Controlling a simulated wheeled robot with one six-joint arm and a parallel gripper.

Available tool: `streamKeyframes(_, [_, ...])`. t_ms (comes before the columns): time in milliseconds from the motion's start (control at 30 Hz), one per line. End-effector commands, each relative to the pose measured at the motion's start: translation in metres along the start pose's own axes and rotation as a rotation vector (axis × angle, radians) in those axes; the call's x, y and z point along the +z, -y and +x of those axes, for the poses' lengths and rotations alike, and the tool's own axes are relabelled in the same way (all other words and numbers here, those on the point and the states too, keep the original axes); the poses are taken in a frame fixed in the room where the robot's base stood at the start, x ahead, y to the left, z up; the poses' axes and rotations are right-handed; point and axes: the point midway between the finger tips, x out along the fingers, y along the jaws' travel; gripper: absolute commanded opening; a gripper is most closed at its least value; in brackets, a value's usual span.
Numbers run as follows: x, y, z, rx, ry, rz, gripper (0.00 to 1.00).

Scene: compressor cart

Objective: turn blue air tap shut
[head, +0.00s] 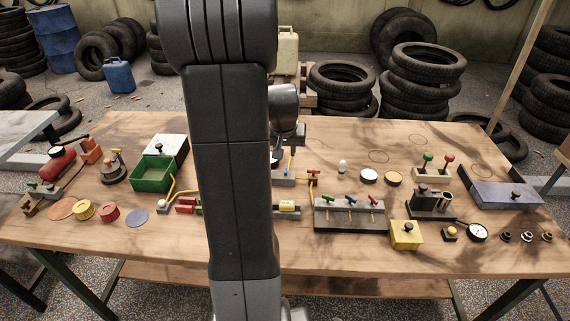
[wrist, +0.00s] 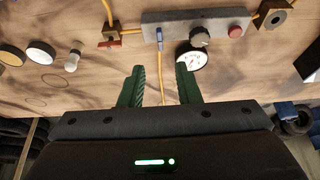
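In the wrist view a blue tap lever (wrist: 159,38) stands on the front of a long grey block (wrist: 210,17). The lever runs up and down the picture, roughly in line with a yellow hose (wrist: 163,85) below it. My gripper (wrist: 160,84) is open and empty, its two green fingers on either side of that hose and short of the lever. In the head view my arm hides most of the grey block (head: 284,182) and the gripper's fingers. Another blue lever (head: 348,201) sits between a green and a red one on a separate manifold (head: 350,218).
A pressure gauge (wrist: 193,59) and black knob (wrist: 200,38) sit close beside the right finger. A red-handled tap (wrist: 108,41) and white knob (wrist: 73,58) lie left. The wooden table (head: 330,253) is crowded; its front strip is clear.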

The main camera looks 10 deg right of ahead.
Motion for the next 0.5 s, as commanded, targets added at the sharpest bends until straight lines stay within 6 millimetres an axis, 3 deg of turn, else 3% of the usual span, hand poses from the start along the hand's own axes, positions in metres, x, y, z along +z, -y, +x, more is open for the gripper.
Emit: streamKeyframes(500, [0.001,0.0,0.086,0.0,0.003,0.0,0.3])
